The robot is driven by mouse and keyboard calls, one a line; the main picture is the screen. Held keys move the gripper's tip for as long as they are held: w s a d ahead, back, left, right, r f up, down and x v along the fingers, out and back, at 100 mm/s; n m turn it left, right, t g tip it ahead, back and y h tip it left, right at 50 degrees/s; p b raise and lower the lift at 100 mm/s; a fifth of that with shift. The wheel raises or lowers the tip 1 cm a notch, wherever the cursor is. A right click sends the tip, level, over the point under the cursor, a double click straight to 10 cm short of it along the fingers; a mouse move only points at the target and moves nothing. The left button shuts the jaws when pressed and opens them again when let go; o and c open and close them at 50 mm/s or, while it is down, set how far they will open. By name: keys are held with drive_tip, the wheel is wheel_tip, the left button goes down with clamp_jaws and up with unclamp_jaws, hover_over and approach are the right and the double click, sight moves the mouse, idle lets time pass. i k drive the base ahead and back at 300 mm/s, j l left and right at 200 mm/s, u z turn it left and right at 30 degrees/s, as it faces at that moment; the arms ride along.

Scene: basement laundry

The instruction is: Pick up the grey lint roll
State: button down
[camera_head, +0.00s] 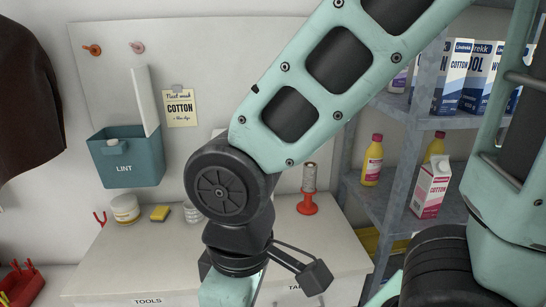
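A small grey roll (309,177), which looks like the grey lint roll, stands upright on a red stand (307,204) on the white cabinet top, right of my arm's black joint. A teal bin labelled LINT (127,168) hangs on the wall board at left. A white rounded piece (117,143) shows at its rim, and a tall white strip (145,100) rises by its right side. My arm crosses the middle of the view. Its wrist runs out of the bottom edge, so my gripper's fingers are not in view.
On the cabinet top (130,258) are a jar (125,208), a yellow sponge (160,213) and a clear glass (193,212) partly behind my arm. Grey shelves (425,122) with cartons and bottles stand at right. A dark cloth (28,95) hangs at left.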

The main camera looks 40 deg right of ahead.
sight(309, 174)
drive_tip(key=i+z, duration=0.1)
drive_tip(key=z, duration=1.3)
drive_tip(key=i+j+z, duration=0.1)
drive_tip(key=j, duration=0.5)
drive_tip(key=i+j+z, duration=0.1)
drive_tip(key=j, duration=0.55)
